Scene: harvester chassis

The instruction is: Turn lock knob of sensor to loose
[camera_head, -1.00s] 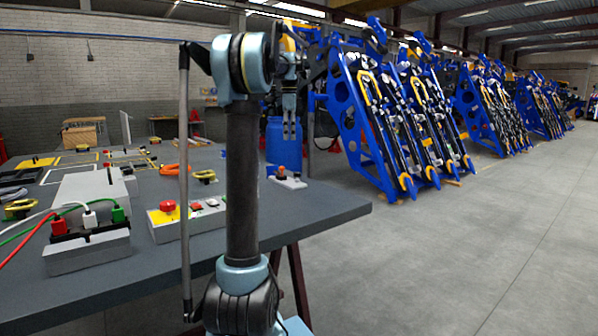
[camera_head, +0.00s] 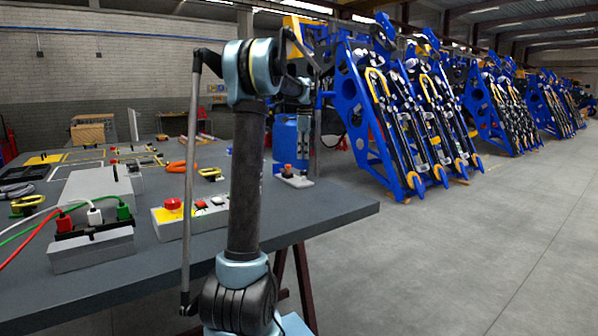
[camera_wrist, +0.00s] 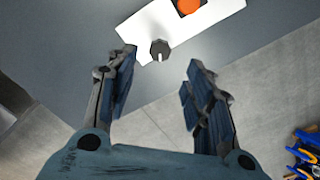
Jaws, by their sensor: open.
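The sensor is a white plate (camera_wrist: 205,18) with an orange-red round part (camera_wrist: 188,6) and a small dark knob (camera_wrist: 159,48) near its edge. The knob has a pale line on it. In the head view the sensor plate (camera_head: 296,182) lies near the table's far right edge. My gripper (camera_wrist: 161,66) is open and empty, with the knob showing between and slightly beyond its fingertips. In the head view my gripper (camera_head: 304,142) points down above the sensor. I cannot tell the exact height of the fingertips over the knob.
On the grey table (camera_head: 330,212) stand a control box (camera_head: 190,215) with a red button, and a connector block (camera_head: 92,248) with cables. A blue container (camera_head: 284,140) is behind the sensor. Blue racks (camera_head: 370,120) stand beyond the table on open floor.

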